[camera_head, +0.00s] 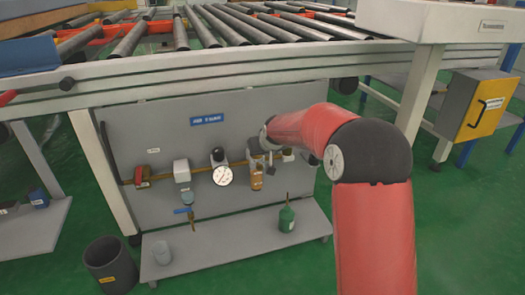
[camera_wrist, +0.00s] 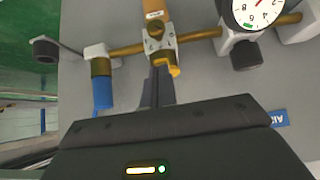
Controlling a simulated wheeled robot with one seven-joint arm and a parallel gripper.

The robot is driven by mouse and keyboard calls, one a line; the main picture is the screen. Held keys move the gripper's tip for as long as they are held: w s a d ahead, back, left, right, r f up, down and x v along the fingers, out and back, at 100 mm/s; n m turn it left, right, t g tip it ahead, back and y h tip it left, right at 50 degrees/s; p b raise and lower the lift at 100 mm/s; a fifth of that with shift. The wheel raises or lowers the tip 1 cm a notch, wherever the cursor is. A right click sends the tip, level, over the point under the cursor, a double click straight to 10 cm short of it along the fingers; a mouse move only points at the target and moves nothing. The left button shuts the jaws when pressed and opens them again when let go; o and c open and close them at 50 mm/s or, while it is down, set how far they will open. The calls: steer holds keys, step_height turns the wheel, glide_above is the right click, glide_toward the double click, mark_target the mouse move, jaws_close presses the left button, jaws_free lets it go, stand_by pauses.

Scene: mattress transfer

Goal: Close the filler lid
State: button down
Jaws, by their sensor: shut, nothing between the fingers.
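The lubricator with its amber bowl (camera_head: 256,180) hangs on the brass air line on the grey panel. In the wrist view, which is turned over, its amber bowl (camera_wrist: 154,10) is at the top and its pale body (camera_wrist: 158,38) below. A small yellow piece (camera_wrist: 173,69), seemingly the filler lid, shows at the body's upper end. My gripper (camera_wrist: 160,75) is shut and empty, with its dark fingertips right beside this yellow piece. I cannot tell whether they touch, or the lid's exact angle. In the head view my gripper (camera_head: 269,157) is small and partly hidden by my red arm.
A pressure gauge (camera_head: 222,175) sits left of the lubricator; it also shows in the wrist view (camera_wrist: 254,12). A blue-ended fitting (camera_wrist: 103,92) is on the other side. A green oil can (camera_head: 286,217) stands on the shelf below. The roller conveyor (camera_head: 200,78) overhangs the panel.

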mark_target(262, 166)
steer(key=shift+s+d+f+g, duration=0.15)
steer(key=shift+s+f, duration=0.1)
steer(key=shift+f, duration=0.45)
steer(key=shift+s+d+f+g, duration=0.15)
steer(key=shift+s+f, duration=0.1)
steer(key=shift+f, duration=0.4)
steer(key=shift+s+d+f+b, duration=0.1)
steer(key=shift+s+b, duration=0.3)
steer(key=shift+s, duration=0.1)
steer(key=shift+r, duration=0.2)
